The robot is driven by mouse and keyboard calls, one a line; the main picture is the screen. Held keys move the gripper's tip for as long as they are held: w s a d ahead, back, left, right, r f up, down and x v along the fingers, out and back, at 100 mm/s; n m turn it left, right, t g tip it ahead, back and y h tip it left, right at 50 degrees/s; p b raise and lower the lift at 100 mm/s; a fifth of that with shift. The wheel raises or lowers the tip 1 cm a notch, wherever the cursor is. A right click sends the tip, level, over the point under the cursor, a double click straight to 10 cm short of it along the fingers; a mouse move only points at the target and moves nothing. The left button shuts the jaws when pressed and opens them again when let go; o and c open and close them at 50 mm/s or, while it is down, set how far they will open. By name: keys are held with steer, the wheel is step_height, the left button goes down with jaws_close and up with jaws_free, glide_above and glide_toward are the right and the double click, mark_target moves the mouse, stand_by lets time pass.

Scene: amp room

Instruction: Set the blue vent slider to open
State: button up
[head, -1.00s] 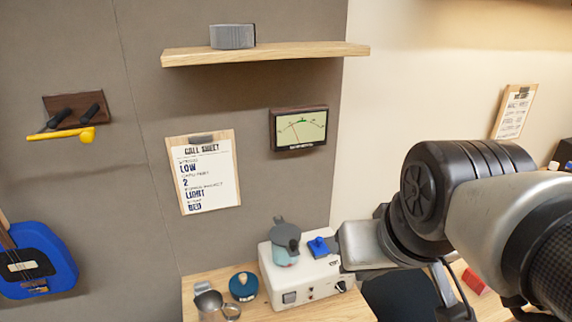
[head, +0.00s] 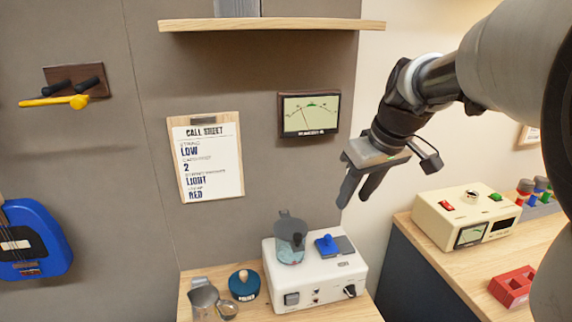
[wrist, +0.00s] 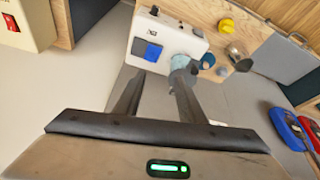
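The blue vent slider (head: 327,243) is a blue knob on a dark grey plate (head: 344,244) on top of the white amp box (head: 318,278). In the head view the knob sits at the plate's left part. It also shows in the wrist view (wrist: 153,52), beyond my fingertips. My gripper (head: 356,200) is above and to the right of the box, fingers pointing down, touching nothing. In the wrist view my gripper (wrist: 157,75) has its two fingers apart with nothing between them. No open or closed marking is legible beside the slider.
A grey-teal jug (head: 290,240) stands on the box, left of the slider. A metal cup (head: 203,298) and round blue item (head: 244,285) are on the counter. A wooden shelf (head: 275,25) overhangs above. A cream device (head: 465,217) is right.

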steer(key=w+d+f+n, duration=0.1)
steer(key=w+f, duration=0.2)
steer(key=w, duration=0.2)
steer(key=b, duration=0.2)
glide_toward(328, 236)
steer(key=x, duration=0.8)
jaws_close()
